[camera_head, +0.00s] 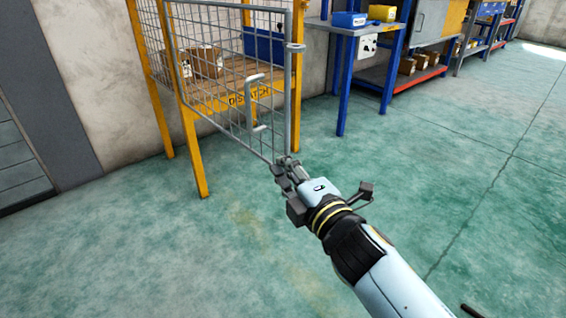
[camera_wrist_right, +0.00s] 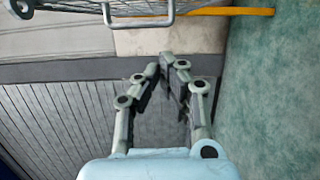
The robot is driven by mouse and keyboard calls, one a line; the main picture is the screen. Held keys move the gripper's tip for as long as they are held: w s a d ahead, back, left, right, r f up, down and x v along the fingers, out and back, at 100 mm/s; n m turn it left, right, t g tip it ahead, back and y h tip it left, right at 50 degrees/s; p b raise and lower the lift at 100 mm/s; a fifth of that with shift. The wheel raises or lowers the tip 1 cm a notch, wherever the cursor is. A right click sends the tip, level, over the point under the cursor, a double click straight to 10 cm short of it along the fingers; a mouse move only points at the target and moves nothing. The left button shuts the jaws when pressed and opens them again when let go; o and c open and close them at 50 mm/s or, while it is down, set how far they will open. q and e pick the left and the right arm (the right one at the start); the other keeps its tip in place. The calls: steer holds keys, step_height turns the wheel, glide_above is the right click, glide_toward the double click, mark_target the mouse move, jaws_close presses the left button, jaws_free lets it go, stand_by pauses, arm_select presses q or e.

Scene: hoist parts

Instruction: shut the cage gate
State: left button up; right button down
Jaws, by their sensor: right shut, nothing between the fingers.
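The cage gate is a grey wire-mesh panel (camera_head: 222,72) in the head view, with a looped handle (camera_head: 256,102) near its right side. It stands open, angled out from the yellow cage frame (camera_head: 190,140), its left edge by the front post. My right gripper (camera_head: 282,168) is shut and empty at the gate's lower right corner; contact is unclear. In the right wrist view, my fingertips (camera_wrist_right: 167,62) are close together, with grey wire mesh and a bar (camera_wrist_right: 110,20) above them. My left gripper is not in view.
Inside the cage, a wooden shelf marked DISPATCH (camera_head: 238,98) bears cardboard boxes (camera_head: 205,62). A blue workbench (camera_head: 345,75) stands behind to the right, with shelving beyond. The green floor (camera_head: 440,170) is mostly clear.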

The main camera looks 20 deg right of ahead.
mark_target(280, 137)
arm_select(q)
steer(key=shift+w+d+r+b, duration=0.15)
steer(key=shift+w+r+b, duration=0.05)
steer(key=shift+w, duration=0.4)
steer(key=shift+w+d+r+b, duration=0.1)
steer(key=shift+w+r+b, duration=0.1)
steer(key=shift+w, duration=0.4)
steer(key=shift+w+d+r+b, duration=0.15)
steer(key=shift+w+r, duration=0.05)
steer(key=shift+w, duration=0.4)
arm_select(e)
steer(key=shift+w+d, duration=0.45)
steer(key=shift+w, duration=1.3)
steer(key=shift+w+d, duration=0.4)
steer(key=shift+w, duration=1.4)
steer(key=shift+w+d, duration=0.45)
steer(key=shift+w, duration=1.3)
steer(key=shift+d, duration=0.1)
